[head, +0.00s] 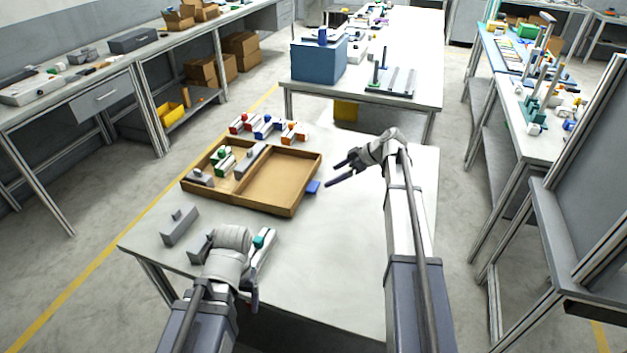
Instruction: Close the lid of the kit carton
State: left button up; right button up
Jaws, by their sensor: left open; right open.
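The kit carton (291,208) lies open on the white table. Its left part holds several grey and green-and-white pieces (222,161). Its right part, which looks like the opened-out lid (276,179), is flat and empty. A small blue tab (313,187) sticks out at its right edge. My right gripper (337,172) is open and empty, just right of the lid and apart from it, fingers pointing left. My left gripper (252,293) is open near the table's front edge, in front of the carton; its fingers are partly hidden by its own body.
Several red, blue and orange pieces (266,126) stand behind the carton. A grey block (179,227) lies in front of it at the left, and another grey piece (198,247) and a white piece with a teal end (263,247) lie beside my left gripper. The table's right-hand middle is clear.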

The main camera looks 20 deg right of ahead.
aim_at(314, 186)
jog(key=b+x, duration=0.5)
jog(key=x, duration=0.3)
jog(key=shift+d+b, duration=0.1)
jog(key=shift+b, duration=0.2)
grip_shut()
dwell(0.6)
jog(key=shift+r, duration=0.1)
